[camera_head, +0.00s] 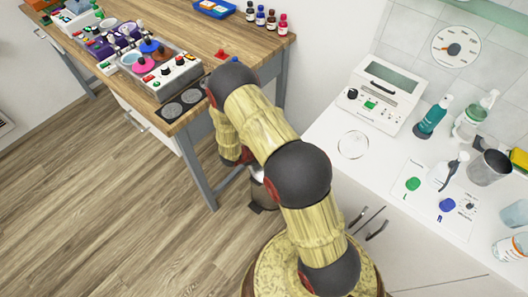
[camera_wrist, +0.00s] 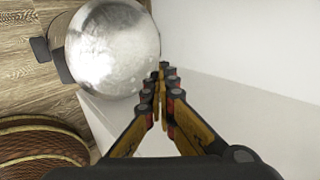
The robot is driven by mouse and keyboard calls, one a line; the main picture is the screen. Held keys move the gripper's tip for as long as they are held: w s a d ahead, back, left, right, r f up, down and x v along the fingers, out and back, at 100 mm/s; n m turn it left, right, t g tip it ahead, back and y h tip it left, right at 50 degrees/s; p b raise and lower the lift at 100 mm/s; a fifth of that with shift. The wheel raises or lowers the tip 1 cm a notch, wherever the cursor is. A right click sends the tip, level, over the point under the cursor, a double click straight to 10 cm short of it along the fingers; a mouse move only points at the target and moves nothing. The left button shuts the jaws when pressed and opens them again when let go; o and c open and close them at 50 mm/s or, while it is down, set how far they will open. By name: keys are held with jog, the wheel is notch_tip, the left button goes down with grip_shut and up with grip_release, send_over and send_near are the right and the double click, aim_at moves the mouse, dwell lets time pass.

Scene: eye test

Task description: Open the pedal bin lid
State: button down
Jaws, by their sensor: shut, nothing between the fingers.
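The pedal bin (camera_wrist: 112,48) shows from above in the wrist view as a round, shiny metal dome, its lid down. A dark pedal (camera_wrist: 40,49) sticks out at its left, low over the floor. In the head view only a small part of the bin (camera_head: 259,192) shows behind my arm, between the wooden table and the white counter. My gripper (camera_wrist: 165,72) is shut and empty. In the wrist view its fingertips appear just right of the dome's edge; I cannot tell the gap in depth. In the head view my arm hides the fingertips.
A wooden table (camera_head: 186,22) with grey legs and lab gear stands at left. A white counter (camera_head: 331,145) at right carries bottles, a white device (camera_head: 380,96) and a glass dish. Drawer handles (camera_head: 376,229) jut from its front. Wood floor (camera_head: 110,210) is clear at left.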

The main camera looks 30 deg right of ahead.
jog(key=c, duration=2.3)
grip_release()
jog(key=shift+o, duration=1.2)
jog(key=v, duration=1.2)
jog(key=shift+s, duration=0.1)
